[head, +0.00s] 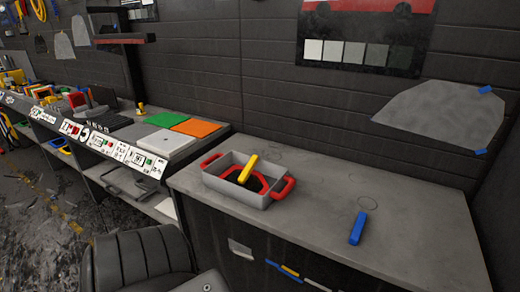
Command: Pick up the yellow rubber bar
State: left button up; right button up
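The yellow bar (248,168) stands tilted in a grey tray (223,186) with red handles on the near counter. Its upper end sticks up above the tray's rim, and its lower end is inside, by a red and black thing (255,182). What that thing is, I cannot tell. Neither of my grippers is in the head view.
A blue bar (358,228) lies on the bare right part of the grey counter (310,215). A black chair (140,262) stands in front at the left. A workbench with green (168,119) and orange (196,128) sheets adjoins the counter's left end.

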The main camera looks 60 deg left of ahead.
aim_at(243, 177)
jog(key=u, duration=0.65)
jog(key=i, duration=0.85)
jog(key=u, duration=0.85)
